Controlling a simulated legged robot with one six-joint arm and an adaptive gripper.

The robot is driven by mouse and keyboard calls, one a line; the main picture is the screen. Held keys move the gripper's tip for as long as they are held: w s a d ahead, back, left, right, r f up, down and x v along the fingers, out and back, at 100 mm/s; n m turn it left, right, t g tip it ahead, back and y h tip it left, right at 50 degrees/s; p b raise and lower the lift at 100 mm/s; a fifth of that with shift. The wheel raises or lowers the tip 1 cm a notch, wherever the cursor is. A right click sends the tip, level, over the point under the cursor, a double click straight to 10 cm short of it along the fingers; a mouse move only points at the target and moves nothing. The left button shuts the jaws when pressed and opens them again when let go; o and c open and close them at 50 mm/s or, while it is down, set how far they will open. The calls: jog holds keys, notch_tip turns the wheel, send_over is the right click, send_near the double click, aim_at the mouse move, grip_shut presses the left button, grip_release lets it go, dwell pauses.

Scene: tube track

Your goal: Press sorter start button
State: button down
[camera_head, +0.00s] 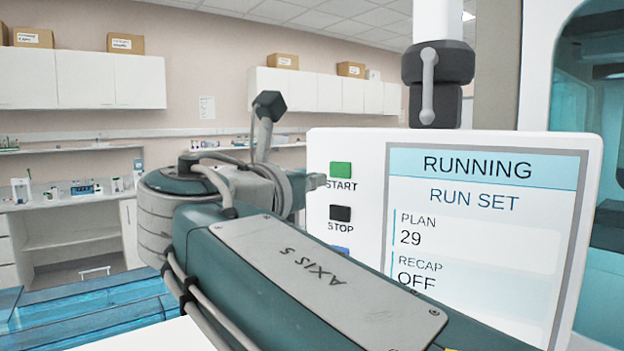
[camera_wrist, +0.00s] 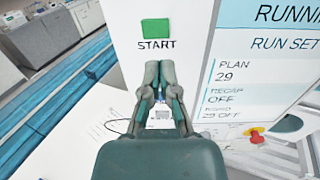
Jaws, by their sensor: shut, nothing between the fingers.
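The green START button (camera_head: 341,169) is on the left side of a white control panel (camera_head: 365,150), above its label. It also shows in the wrist view (camera_wrist: 155,28), at the top of the panel. The panel's screen (camera_head: 480,230) reads RUNNING, RUN SET, PLAN 29 and RECAP OFF. My gripper (camera_head: 318,182) is near the panel's left edge, just left of and a little below the START button in the head view. In the wrist view my gripper (camera_wrist: 160,66) is shut and empty, its fingertips just below the START label. I cannot tell whether it touches the panel.
A black STOP button (camera_head: 340,213) sits below START, with a partly hidden blue button (camera_head: 341,249) under it. A red knob on a yellow base (camera_wrist: 255,136) shows below the panel. A blue transparent track (camera_wrist: 75,90) runs along the left. Lab counters stand behind.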

jog(key=s+a, duration=0.4)
jog(key=a, duration=0.1)
jog(key=s+d+f+m+g+y, duration=0.2)
jog(key=d+f+m+g, duration=0.2)
jog(key=d+f+m, duration=0.5)
jog(key=s+d+f+m+g+y, duration=0.25)
jog(key=d+f, duration=0.45)
jog(key=f, duration=0.5)
jog(key=s+d+f+m+g+y, duration=0.1)
jog(key=s+f+m, duration=0.3)
jog(key=f+m, duration=0.4)
jog(key=s+f+m+g+y, duration=0.2)
jog(key=s+f+m+y, duration=0.2)
jog(key=f+m, duration=0.3)
jog(key=s+m, duration=0.1)
jog(key=m, duration=0.2)
jog(key=shift+d+f, duration=0.4)
